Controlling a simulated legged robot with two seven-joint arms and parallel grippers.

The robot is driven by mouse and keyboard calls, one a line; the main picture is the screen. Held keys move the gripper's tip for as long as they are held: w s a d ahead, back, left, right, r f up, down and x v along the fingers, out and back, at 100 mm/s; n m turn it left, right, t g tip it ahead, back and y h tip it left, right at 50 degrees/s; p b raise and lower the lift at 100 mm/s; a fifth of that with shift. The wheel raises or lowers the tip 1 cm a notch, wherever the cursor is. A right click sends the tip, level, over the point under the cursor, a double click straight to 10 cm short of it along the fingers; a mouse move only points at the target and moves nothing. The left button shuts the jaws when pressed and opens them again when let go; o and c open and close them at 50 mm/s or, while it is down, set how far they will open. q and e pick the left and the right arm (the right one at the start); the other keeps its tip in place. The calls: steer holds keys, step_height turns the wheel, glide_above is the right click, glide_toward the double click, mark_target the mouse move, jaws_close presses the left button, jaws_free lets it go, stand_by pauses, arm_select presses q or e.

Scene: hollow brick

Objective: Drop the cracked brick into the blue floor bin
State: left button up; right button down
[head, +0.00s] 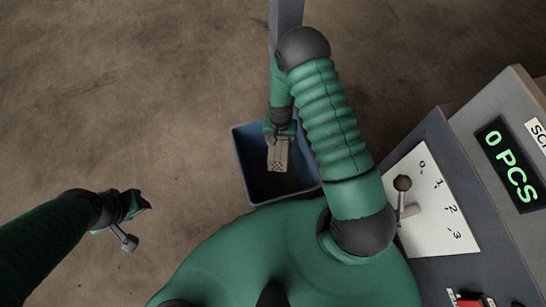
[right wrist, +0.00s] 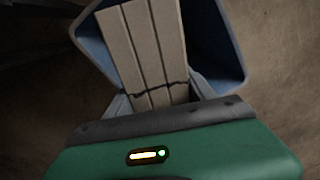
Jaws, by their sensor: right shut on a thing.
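The cracked brick (head: 278,154) is a pale, grooved hollow brick with small holes in its end. It also shows in the right wrist view (right wrist: 145,45), with a dark crack running across its face. My right gripper (head: 279,132) is shut on it and holds it over the blue floor bin (head: 243,165). The bin's rim also shows around the brick in the right wrist view (right wrist: 228,45). The fingertips are mostly hidden there. My left gripper (head: 135,203) is at the left, away from the bin; its jaw state is unclear.
A grey machine at the right has a green display (head: 510,165) reading "0 PCS", a white dial plate (head: 428,205) marked 0 to 3 with a knobbed lever (head: 403,184), and a red switch (head: 468,303). A grey post (head: 285,15) rises behind the bin. Bare brown floor lies to the left.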

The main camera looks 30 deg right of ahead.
steer(key=shift+f+b, duration=2.7)
steer(key=shift+f, duration=0.45)
steer(key=shift+c, duration=1.2)
jaws_free()
steer(key=shift+s, duration=0.1)
step_height(320, 180, up, 17)
steer(key=p, duration=0.4)
steer(key=shift+f, duration=0.1)
